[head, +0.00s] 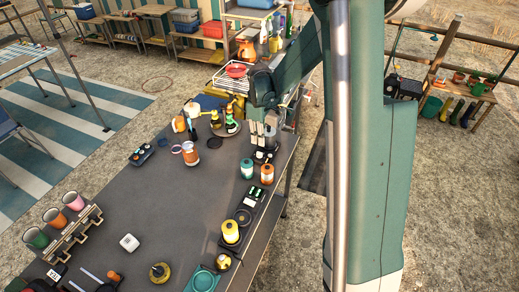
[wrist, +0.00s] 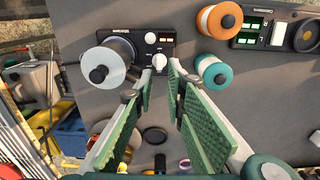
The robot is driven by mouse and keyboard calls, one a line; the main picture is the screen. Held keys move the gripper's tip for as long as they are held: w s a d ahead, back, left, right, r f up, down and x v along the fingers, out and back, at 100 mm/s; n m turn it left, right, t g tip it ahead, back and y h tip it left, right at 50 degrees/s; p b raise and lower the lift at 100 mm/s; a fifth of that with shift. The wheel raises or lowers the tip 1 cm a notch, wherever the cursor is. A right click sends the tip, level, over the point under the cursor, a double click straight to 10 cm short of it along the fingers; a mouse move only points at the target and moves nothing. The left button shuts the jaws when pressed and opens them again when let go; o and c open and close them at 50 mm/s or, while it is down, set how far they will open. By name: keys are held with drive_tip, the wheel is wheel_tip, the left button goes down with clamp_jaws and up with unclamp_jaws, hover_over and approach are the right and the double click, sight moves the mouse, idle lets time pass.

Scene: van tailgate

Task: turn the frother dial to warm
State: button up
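A black control panel (wrist: 147,47) with a white dial (wrist: 160,61) lies at the top middle of the wrist view; I take it for the frother's. A grey-white round vessel (wrist: 108,62) with a black knob stands beside it on the left. My gripper (wrist: 160,76) is open, its green-padded fingers on either side of the space just below the dial. I cannot tell whether a fingertip touches it. The panel's lettering and the dial's setting are too small to read. In the head view my gripper (head: 272,122) is over the table's far right end, partly hiding the frother.
Orange-capped (wrist: 220,20) and teal (wrist: 212,70) spools or canisters stand close to the right of the panel. A black device with green displays (wrist: 262,28) lies beyond them. Bottles stand on a round tray (head: 226,129) to the left. The table (head: 165,208) has clear room in its middle.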

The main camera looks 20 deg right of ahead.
sight(260, 154)
drive_tip(key=shift+w+f, duration=0.1)
drive_tip(key=shift+f, duration=0.1)
drive_tip(key=shift+f, duration=0.1)
drive_tip(key=shift+f, duration=3.8)
clamp_jaws()
